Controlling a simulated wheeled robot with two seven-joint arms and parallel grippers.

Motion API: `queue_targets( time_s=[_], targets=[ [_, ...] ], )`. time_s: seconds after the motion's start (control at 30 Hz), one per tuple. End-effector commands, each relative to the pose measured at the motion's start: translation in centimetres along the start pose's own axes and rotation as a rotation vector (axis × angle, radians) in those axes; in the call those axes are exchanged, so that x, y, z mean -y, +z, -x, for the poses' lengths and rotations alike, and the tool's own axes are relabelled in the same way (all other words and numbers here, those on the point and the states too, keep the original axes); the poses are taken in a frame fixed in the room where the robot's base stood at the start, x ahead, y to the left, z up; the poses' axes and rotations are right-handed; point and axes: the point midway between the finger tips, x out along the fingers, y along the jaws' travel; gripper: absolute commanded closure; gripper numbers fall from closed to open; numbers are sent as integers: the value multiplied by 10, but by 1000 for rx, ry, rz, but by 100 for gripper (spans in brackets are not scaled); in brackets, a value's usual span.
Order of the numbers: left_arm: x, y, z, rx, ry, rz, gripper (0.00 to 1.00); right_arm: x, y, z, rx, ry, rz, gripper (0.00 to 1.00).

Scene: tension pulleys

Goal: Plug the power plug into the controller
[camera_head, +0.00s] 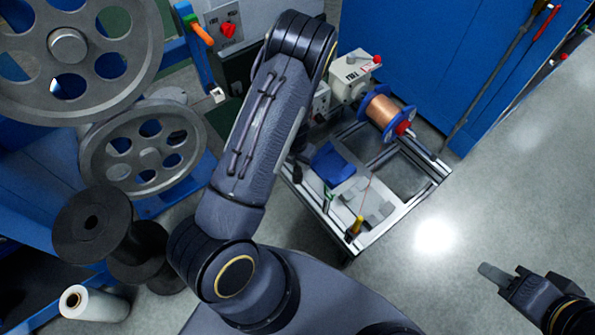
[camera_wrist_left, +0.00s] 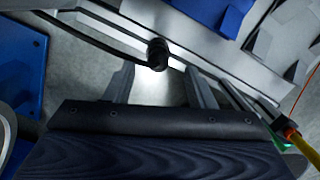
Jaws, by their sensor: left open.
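In the left wrist view, a black plug-like piece (camera_wrist_left: 157,55) on a black cable lies against the light metal rail, just ahead of my left gripper (camera_wrist_left: 161,92). My left fingers are open, one to each side below this piece, with nothing gripped between them. In the head view my left arm hides its own gripper. A pale box with a red knob (camera_head: 352,76), possibly the controller, stands behind the frame. A smaller grey box (camera_head: 320,101) is beside it, partly covered by my arm. My right gripper (camera_head: 494,273) is at lower right, over bare floor; its jaw gap is unclear.
A metal frame (camera_head: 395,210) carries a copper-wire spool (camera_head: 388,112), a blue piece (camera_head: 332,163) and a yellow-handled tool (camera_head: 355,227). Large grey pulleys (camera_head: 143,155) and black reels (camera_head: 92,222) fill the left. A blue cabinet (camera_head: 440,50) stands behind. Floor at right is clear.

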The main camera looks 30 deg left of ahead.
Motion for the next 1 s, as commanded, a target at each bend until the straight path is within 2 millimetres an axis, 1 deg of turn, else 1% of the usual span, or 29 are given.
queue_targets(
  time_s=[0.07, 0.17, 0.3, 0.43, 0.8, 0.87, 1.0],
  targets=[
    [0, -1, -3, -1, 0, 0, 50, -1, 1, -2, 0, 0, 0, 64],
    [-1, -2, -13, -2, -1, 1, 50, -4, 4, -8, 0, 0, 0, 64],
    [-3, -5, -36, -2, 0, 1, 50, -11, 12, -23, 0, 0, 0, 64],
    [-3, -5, -52, -1, 0, 0, 50, -14, 15, -30, 0, 0, 0, 64],
    [-2, -4, -52, 0, 0, 0, 50, -13, 14, -28, 0, 0, 0, 64],
    [-2, -4, -52, 0, 0, 0, 57, -13, 14, -28, 0, 0, 0, 64],
    [-2, -4, -52, -1, 0, 0, 75, -13, 14, -28, 0, 0, 0, 64]
  ],
)
